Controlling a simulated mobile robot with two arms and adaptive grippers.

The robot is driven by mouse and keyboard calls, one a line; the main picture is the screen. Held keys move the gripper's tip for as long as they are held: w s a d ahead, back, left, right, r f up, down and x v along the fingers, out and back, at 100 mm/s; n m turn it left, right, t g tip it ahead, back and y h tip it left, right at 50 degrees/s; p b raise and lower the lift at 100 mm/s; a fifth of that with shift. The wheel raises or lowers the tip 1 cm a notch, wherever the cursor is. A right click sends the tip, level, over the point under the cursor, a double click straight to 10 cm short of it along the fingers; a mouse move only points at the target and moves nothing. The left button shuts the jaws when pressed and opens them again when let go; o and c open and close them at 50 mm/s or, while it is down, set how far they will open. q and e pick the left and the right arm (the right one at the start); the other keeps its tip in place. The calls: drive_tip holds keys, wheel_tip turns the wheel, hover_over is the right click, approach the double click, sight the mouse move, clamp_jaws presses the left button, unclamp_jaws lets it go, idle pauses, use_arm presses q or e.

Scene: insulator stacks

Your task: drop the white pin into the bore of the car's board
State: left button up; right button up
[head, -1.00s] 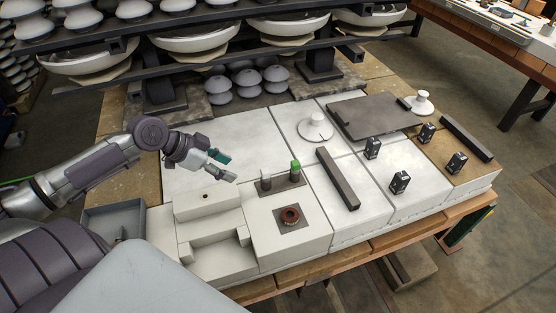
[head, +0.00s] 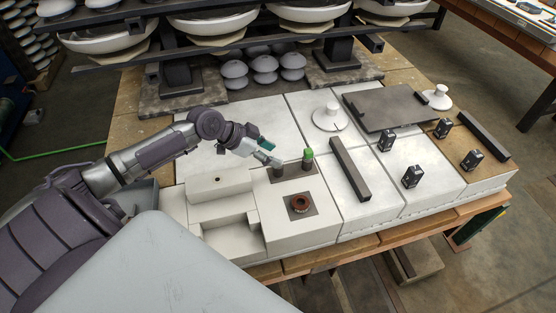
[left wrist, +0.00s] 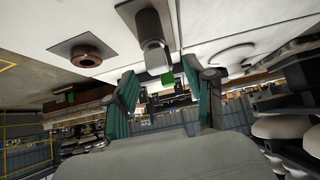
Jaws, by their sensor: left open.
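My left gripper (head: 270,153) is open and empty, its fingertips beside the top of the left post on a dark plate. In the left wrist view, the open fingers (left wrist: 160,72) stand either side of that post's line. The post is a dark grey cylinder (left wrist: 148,24) with a pale end (left wrist: 155,58), which I take for the white pin; in the head view the fingers hide its top. A green-topped post (head: 308,158) stands to its right. A stepped white block (head: 222,200) has a small dark hole (head: 217,180) in its top; I cannot tell whether this is the board's bore. My right gripper is not in view.
A brown ring (head: 299,203) sits on a dark square plate in front of the posts. A long dark bar (head: 350,168) lies to the right, with several small black blocks beyond. Shelves of insulators (head: 215,25) stand behind. The white panel behind the posts is largely clear.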

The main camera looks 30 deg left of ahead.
sight(278, 157)
use_arm(q)
drive_tip(key=x, duration=0.2)
drive_tip(key=shift+w+d+f, duration=0.15)
drive_tip(key=shift+d, duration=0.1)
drive_tip(key=shift+w+d+f, duration=0.1)
drive_tip(key=shift+f, duration=0.1)
clamp_jaws()
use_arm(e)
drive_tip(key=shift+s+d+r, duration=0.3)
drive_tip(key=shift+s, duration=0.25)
